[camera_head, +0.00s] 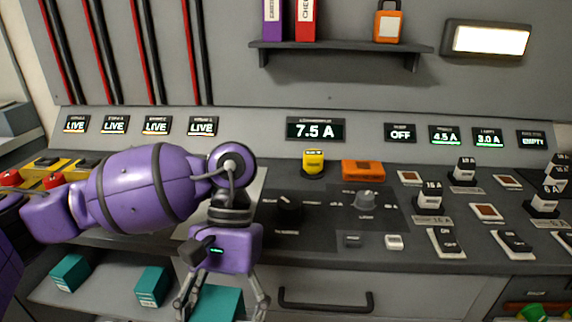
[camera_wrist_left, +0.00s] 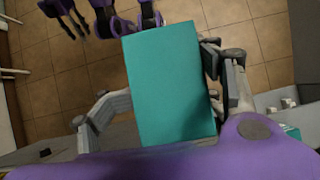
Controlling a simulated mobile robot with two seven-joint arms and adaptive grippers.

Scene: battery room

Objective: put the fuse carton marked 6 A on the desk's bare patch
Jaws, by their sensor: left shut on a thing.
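My left gripper (camera_head: 222,303) points down in front of the desk edge, shut on a teal carton (camera_head: 215,302). In the left wrist view the gripper's grey fingers stand on both sides of this carton (camera_wrist_left: 170,85). No marking shows on the face I see, so I cannot read its rating. Two other teal cartons (camera_head: 70,272) (camera_head: 152,287) stand on the lower shelf to the left, their labels too small to read. A plain pale patch (camera_head: 258,188) of the desk shows partly behind my left arm; the arm hides the rest. My right gripper cannot be made out.
The desk carries a dark control panel (camera_head: 330,215), a yellow device (camera_head: 313,162), an orange box (camera_head: 362,170) and several switches at the right. A drawer handle (camera_head: 325,302) sticks out below the edge. The lower shelf (camera_head: 105,293) has free room between its cartons.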

